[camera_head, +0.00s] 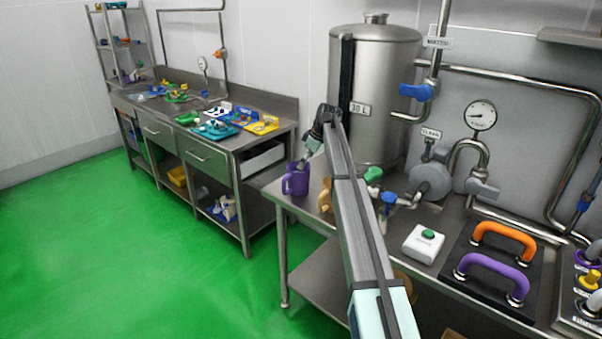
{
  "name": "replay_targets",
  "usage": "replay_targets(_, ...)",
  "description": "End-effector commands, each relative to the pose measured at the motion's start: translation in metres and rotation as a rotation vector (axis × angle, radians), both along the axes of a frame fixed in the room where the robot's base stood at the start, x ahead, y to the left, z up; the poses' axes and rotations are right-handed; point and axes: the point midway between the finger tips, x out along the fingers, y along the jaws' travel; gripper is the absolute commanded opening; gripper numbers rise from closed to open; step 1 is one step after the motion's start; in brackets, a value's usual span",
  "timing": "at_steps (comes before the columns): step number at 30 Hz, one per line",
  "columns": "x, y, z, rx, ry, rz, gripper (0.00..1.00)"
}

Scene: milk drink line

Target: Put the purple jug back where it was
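The purple jug (294,184) is upright at the left end of the near steel table (292,205), its handle towards the left. My gripper (307,160) points down at the jug's top, at or just above its rim. The gripper is small in the view and partly hidden by my arm, so I cannot tell whether its fingers are open or shut, or whether they touch the jug. I cannot tell whether the jug's base rests on the table.
A tan jug (325,195) stands right of the purple one, partly behind my arm. The 30 L tank (375,95) rises behind. A white box with a green button (423,243) and orange (505,238) and purple (490,275) handles are to the right.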

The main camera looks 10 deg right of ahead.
Motion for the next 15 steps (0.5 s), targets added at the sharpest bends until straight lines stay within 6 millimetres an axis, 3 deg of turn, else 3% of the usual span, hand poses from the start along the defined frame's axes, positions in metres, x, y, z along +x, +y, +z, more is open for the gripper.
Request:
replay_targets(7,-0.007,-0.011,0.033,0.0,0.0,0.0,1.0)
replay_targets(15,-0.01,-0.015,0.043,0.0,0.001,0.0,1.0)
